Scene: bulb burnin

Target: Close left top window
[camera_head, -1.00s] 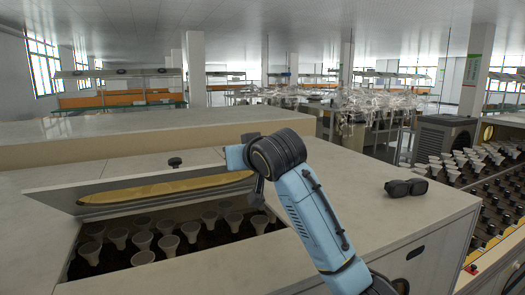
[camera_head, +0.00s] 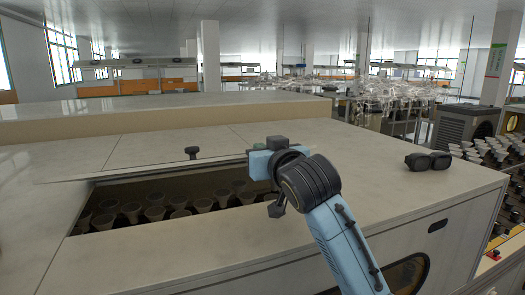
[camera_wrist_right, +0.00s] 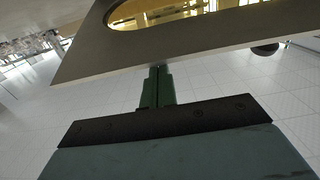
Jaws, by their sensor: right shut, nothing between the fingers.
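The left top window (camera_head: 145,171) is a pale panel over a long opening (camera_head: 158,211) in the machine top. My left gripper is out of view.
Several pale bulbs (camera_head: 180,213) stand in rows inside the dark opening. Dark goggles (camera_head: 428,161) lie on the machine top (camera_head: 390,185) at the right. A lower rack of bulbs (camera_head: 490,155) stands farther right. The machine top behind the panel is clear.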

